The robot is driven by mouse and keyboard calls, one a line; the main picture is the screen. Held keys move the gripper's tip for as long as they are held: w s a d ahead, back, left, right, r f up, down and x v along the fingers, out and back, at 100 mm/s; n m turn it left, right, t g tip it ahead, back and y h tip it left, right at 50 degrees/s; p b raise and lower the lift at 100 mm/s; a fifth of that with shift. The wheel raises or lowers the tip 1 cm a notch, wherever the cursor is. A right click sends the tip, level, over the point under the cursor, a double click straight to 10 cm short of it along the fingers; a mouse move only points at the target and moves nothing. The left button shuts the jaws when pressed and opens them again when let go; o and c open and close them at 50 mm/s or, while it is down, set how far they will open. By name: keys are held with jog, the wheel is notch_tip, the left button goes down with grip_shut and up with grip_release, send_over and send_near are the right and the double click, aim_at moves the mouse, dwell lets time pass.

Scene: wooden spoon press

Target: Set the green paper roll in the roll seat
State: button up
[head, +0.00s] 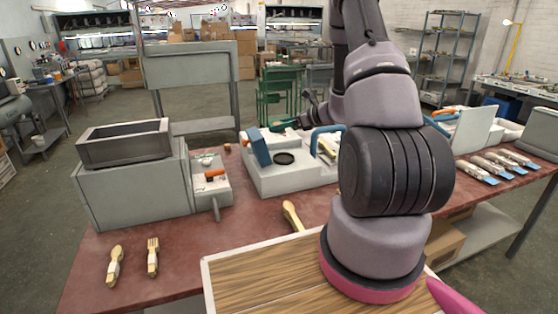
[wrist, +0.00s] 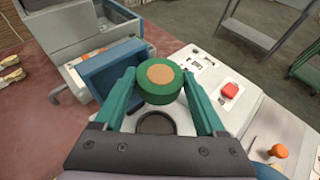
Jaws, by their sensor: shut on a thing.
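The green paper roll (wrist: 160,92) has a tan core. It sits between the teal fingertips of my gripper (wrist: 161,86) in the wrist view, and the fingers are shut on it. In the head view the roll (head: 284,126) shows small, above the white machine. The roll seat (wrist: 156,124) is a dark round recess on the machine's white top. In the wrist view it lies just below the roll, between the fingers, and the roll is apart from it. The seat (head: 284,158) also shows in the head view, below the gripper (head: 292,124).
A blue panel (head: 260,147) stands tilted at the left of the seat; it is close to the left finger in the wrist view (wrist: 108,76). A red button (wrist: 230,90) and an orange knob (wrist: 278,151) lie right. A grey press (head: 135,185) stands left.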

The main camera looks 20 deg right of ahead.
jog(key=shift+n+g+y, duration=0.5)
jog(key=shift+n, duration=0.1)
jog(key=f, duration=0.3)
jog(key=s+d+f, duration=0.1)
jog(key=f, duration=0.3)
jog(key=d+f, duration=0.1)
jog(key=f, duration=0.3)
jog(key=shift+s+d+f, duration=0.15)
jog(key=shift+f, duration=0.1)
